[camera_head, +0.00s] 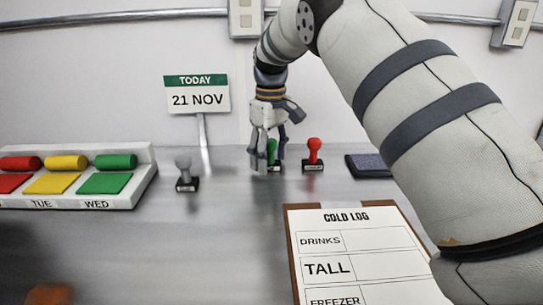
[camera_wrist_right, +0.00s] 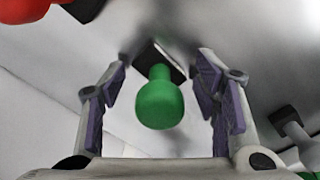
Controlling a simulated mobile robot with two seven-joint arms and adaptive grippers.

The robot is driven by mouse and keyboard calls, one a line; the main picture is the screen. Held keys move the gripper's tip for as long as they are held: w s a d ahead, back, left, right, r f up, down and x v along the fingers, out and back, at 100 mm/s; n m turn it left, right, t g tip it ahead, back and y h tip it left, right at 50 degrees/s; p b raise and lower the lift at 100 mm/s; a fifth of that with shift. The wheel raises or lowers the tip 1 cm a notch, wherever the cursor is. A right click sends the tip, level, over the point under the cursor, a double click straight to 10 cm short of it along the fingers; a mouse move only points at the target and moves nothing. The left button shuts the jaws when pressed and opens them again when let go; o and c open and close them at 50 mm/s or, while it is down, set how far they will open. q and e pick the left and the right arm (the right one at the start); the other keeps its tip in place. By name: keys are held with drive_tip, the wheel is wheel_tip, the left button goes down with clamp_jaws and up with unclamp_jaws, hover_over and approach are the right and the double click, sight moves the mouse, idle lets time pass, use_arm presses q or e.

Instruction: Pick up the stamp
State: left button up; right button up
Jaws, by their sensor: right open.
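Three stamps stand upright in a row on the metal counter in the head view: a grey one (camera_head: 185,170), a green one (camera_head: 272,152) and a red one (camera_head: 314,152). My right gripper (camera_head: 267,165) is down at the green stamp and partly covers it. In the right wrist view the green stamp's knob (camera_wrist_right: 159,98) lies between the two open fingers, with a gap on each side. Its dark base (camera_wrist_right: 160,58) shows beyond the knob. Part of the red stamp (camera_wrist_right: 30,10) shows at the top left and part of the grey stamp (camera_wrist_right: 290,125) at the right. My left gripper is not visible.
A dark ink pad (camera_head: 367,165) lies right of the red stamp. A clipboard reading COLD LOG (camera_head: 353,216) lies in front. A date sign (camera_head: 197,95) stands behind. A tray of coloured blocks (camera_head: 130,192) is at the left. The counter between tray and clipboard is mostly clear.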

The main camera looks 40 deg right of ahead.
drive_tip(key=c, duration=0.9)
drive_tip(key=shift+r, duration=0.15)
drive_tip(key=shift+c, duration=0.2)
